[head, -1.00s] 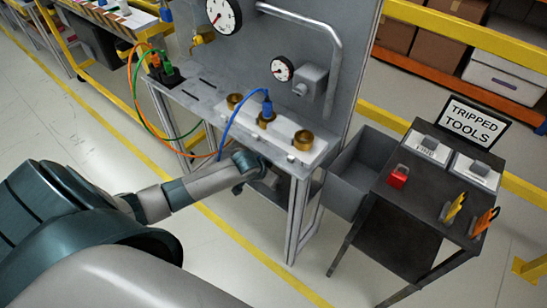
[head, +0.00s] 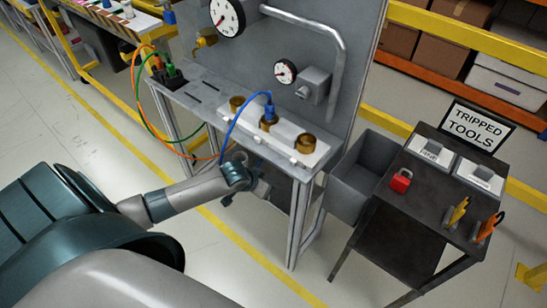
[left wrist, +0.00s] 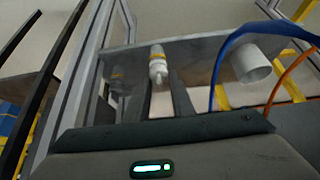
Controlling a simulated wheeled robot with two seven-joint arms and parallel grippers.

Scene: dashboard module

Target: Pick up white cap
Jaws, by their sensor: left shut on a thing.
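My left gripper (head: 258,190) is just below the front edge of the bench in the head view, with its fingers mostly in shadow. In the left wrist view its two dark fingers (left wrist: 163,88) are shut on a small white piece with a yellowish band, which I take for the white cap (left wrist: 157,66). The hold is at the fingertips. In the head view the held piece cannot be made out. A larger white cylinder (left wrist: 251,66) shows right of the fingers in the wrist view, apart from them. My right gripper is not in view.
The bench carries a white block (head: 281,142) with brass fittings and a blue plug (head: 268,106). Blue, orange and green cables loop near my gripper. A grey bin (head: 362,180) and a black cart (head: 412,215) with a red padlock (head: 401,181) stand right.

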